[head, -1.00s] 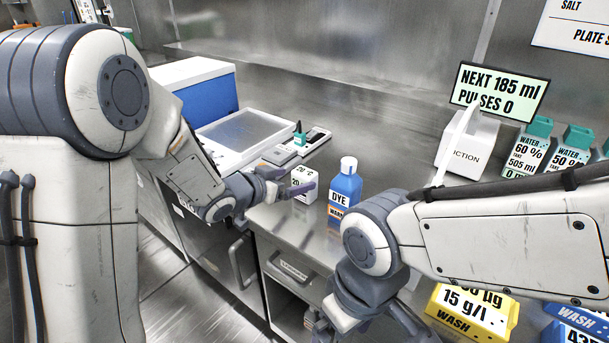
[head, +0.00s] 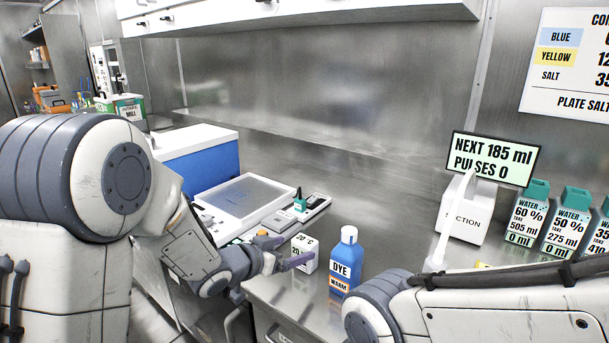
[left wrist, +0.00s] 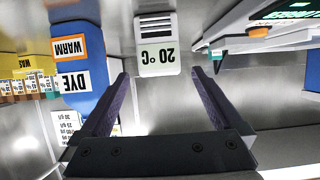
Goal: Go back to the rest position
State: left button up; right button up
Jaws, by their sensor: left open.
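My left gripper (head: 284,251) is open, and its dark fingers reach toward a small white block marked 20 °C (head: 303,255) on the steel bench. In the left wrist view the same block (left wrist: 157,58) stands just beyond and between the two spread fingertips (left wrist: 158,76), with nothing held. A blue dye bottle (head: 346,262) with a white cap stands upright right of the block. It also shows at the left in the left wrist view (left wrist: 80,70). My right arm enters from the lower right; its gripper is below the picture.
A white tray device (head: 245,200) and a blue and white box (head: 200,165) stand behind my left gripper. The bench's middle back is clear.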

aim_at(311, 244)
pick_arm(q)
jog(key=x, duration=0.8)
jog(key=shift+w+d+f+b, duration=0.15)
jog(key=shift+w+d+b, duration=0.1)
jog(key=shift+b, duration=0.1)
notch_tip(311, 244, up, 3)
jog(key=shift+f+p, duration=0.2)
jog(key=shift+p, duration=0.2)
jog(key=shift+r, duration=0.7)
